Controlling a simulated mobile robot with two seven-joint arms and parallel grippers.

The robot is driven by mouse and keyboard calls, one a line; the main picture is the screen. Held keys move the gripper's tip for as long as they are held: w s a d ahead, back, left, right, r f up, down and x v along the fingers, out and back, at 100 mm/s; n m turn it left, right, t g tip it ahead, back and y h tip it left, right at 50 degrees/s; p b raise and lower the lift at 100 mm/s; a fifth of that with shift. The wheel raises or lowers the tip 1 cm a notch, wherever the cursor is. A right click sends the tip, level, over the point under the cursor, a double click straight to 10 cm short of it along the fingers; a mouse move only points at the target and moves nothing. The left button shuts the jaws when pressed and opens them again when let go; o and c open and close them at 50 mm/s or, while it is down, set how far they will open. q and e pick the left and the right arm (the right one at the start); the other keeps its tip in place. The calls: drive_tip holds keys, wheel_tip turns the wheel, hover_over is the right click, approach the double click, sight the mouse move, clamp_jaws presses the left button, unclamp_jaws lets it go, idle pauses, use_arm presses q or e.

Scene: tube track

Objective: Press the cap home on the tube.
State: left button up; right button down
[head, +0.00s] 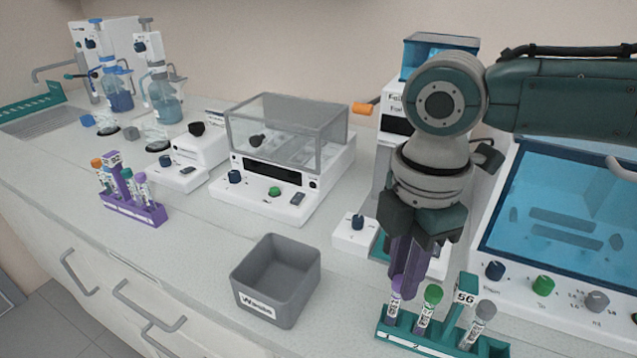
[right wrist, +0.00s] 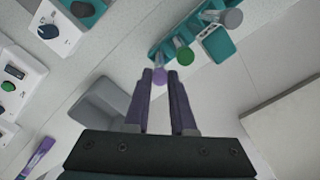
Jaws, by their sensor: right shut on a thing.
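In the right wrist view the same purple cap (right wrist: 160,76) shows between the two fingertips. The tube stands upright in the rack. Whether a gap is left between cap and tube I cannot tell. My left gripper is in neither view.
A green-capped tube (head: 429,304) and a grey-capped tube (head: 480,318) stand in the same rack. A grey waste bin (head: 276,282) is left of it. A purple rack (head: 140,212) stands farther left. A blue-lidded machine (head: 570,240) is behind right.

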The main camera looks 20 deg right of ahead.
drive_tip(key=c, duration=0.7)
unclamp_jaws()
wheel_tip(320, 180, up, 10)
drive_tip(key=shift+f, duration=0.1)
idle(0.7)
